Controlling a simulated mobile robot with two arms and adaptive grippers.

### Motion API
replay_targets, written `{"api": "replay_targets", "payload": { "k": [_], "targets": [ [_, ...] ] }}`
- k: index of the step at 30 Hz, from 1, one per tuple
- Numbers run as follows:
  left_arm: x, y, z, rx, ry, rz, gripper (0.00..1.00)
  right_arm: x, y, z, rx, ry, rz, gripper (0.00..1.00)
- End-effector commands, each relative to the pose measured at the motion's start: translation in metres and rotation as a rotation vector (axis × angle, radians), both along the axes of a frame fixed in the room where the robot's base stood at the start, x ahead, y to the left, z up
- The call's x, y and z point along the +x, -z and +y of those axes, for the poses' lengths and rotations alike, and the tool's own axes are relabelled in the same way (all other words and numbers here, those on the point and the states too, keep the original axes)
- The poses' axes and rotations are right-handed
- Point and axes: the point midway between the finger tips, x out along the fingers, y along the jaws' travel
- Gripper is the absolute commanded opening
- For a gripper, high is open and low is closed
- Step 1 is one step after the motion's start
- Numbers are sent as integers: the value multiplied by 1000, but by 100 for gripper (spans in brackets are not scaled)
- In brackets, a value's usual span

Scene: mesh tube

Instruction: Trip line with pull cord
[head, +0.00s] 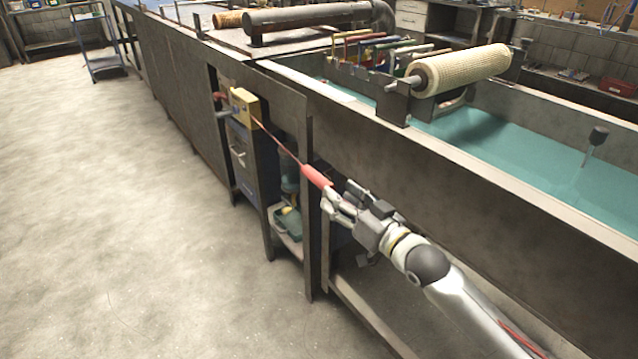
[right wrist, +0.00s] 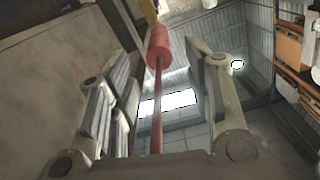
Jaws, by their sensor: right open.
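A yellow switch box (head: 244,107) is fixed at the side of the long metal bench. A thin red cord (head: 278,142) runs taut-looking from it down to a red handle (head: 317,177). My right gripper (head: 340,196) is open at the handle's near end, beside the tank's side wall. In the right wrist view the red handle (right wrist: 160,47) shows between the spread fingers, with a thin red length running down toward the palm. I cannot tell whether a finger touches the handle. My left gripper is out of view.
A water tank (head: 480,140) with a pale mesh roll (head: 460,70) above it lies to the right. A dark drawer cabinet (head: 243,155) and a green item (head: 288,222) sit under the bench. Bench legs stand close to my gripper. The concrete floor (head: 120,220) at left is clear.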

Motion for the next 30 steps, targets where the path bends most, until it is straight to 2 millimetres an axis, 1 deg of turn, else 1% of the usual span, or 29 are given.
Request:
{"api": "replay_targets", "payload": {
  "k": [1,6,13,19,28,29,30],
  "targets": [
    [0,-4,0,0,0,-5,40,8,-1,6,2,0,-3,46],
    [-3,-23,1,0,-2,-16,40,34,1,24,1,0,-2,46],
    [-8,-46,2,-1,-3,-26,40,59,1,42,-1,1,0,46],
    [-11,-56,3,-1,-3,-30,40,68,0,49,0,1,-1,46],
    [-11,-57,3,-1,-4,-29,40,70,0,50,-1,1,0,46],
    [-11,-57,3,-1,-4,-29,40,70,0,50,-1,1,0,45],
    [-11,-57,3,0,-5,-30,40,70,0,50,-1,1,0,39]
  ]
}}
